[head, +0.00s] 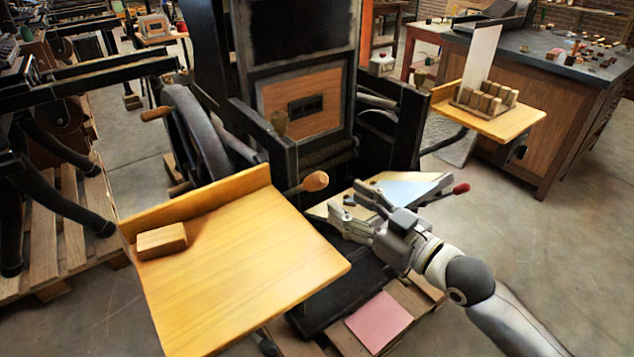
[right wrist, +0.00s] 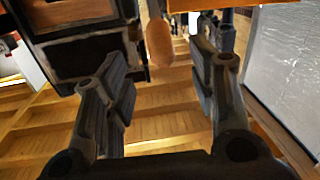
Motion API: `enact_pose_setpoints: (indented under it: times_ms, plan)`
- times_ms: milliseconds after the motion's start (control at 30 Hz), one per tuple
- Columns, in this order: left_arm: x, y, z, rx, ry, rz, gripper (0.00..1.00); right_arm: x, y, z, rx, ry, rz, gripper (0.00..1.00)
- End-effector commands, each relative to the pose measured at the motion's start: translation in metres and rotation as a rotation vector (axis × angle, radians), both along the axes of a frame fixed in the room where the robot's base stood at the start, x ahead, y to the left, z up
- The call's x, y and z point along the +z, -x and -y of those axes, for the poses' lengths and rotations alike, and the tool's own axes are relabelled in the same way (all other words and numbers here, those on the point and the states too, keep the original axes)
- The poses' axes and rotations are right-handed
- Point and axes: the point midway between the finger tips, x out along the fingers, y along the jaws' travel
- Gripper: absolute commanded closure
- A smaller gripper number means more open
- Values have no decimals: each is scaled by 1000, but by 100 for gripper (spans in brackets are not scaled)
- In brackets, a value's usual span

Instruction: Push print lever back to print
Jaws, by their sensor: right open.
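A lever with a rounded wooden knob (head: 314,181) sticks out at the front of the black press (head: 300,120), beside the back right corner of the yellow wooden shelf. A second lever with a red grip (head: 461,188) points right from the press. I cannot tell by label which is the print lever. My right gripper (head: 347,213) is open and empty, below and right of the wooden knob and apart from it. In the right wrist view a wooden knob (right wrist: 159,42) shows between the two spread fingers, beyond their tips. My left gripper is not in view.
The yellow shelf (head: 250,265) with a wooden block (head: 161,241) fills the front left. A smaller shelf (head: 515,122) with several blocks stands at the right. A pink sheet (head: 379,322) lies below my arm. A large spoked wheel (head: 195,130) is on the press's left.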

Motion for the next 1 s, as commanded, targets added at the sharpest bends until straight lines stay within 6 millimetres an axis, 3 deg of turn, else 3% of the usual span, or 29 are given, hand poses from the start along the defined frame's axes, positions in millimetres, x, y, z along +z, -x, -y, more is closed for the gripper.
enact_pose_setpoints:
  times_ms: [500, 933, 1000]
  plan:
    - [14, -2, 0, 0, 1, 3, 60, 2, -63, -59, -1, -2, 1, 48]
    - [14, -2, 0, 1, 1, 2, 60, 0, -70, -66, -1, 0, 0, 48]
    - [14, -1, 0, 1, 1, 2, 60, 0, -70, -66, -1, 0, 0, 54]
